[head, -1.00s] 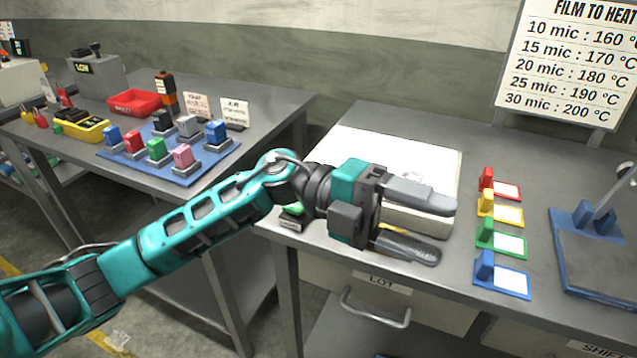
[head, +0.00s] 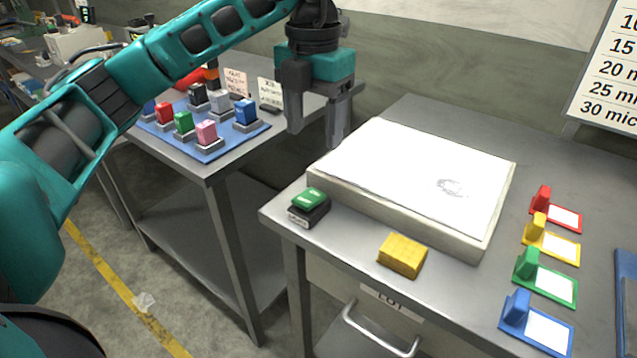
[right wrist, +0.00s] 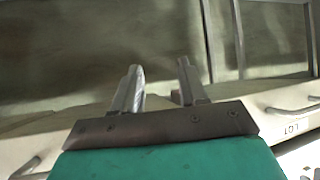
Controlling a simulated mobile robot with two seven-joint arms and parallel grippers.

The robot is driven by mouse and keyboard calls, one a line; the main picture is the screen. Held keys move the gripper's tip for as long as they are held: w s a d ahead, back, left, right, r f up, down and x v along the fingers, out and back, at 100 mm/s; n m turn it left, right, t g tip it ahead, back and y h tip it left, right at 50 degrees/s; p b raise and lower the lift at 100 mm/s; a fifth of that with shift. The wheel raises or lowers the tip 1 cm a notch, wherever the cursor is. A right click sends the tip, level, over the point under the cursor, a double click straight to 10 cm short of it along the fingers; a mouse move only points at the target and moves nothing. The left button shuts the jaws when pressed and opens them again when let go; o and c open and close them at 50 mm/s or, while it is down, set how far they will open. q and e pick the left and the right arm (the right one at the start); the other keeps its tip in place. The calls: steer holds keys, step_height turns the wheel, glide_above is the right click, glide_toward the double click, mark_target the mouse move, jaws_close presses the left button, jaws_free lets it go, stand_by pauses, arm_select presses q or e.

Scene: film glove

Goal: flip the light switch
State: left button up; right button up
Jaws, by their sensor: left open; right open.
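A switch with a green top on a dark base (head: 309,205) sits at the front left corner of the right bench, beside a white-topped light box (head: 335,182). The green top looks tilted; a small label on its base is too small to read. My left gripper (head: 315,138) is open and empty, fingers pointing down, above and behind the switch near the light box's far left corner. It touches neither in the head view. My right gripper (right wrist: 158,65) is open and empty in the right wrist view; it is not in the head view.
A yellow block (head: 402,256) lies in front of the light box. Red, yellow, green and blue tagged cards (head: 548,281) line the right side. A blue mat (head: 203,152) with coloured blocks lies on the left bench. A gap separates the benches in front.

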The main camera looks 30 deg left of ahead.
mark_target(315, 194)
arm_select(q)
step_height(315, 194, down, 11)
steer(key=shift+b, duration=0.65)
arm_select(e)
steer(key=shift+w+a+f+y, duration=0.2)
steer(key=shift+w+a+y, duration=0.1)
steer(key=shift+a, duration=0.15)
arm_select(q)
steer(key=shift+c, duration=0.4)
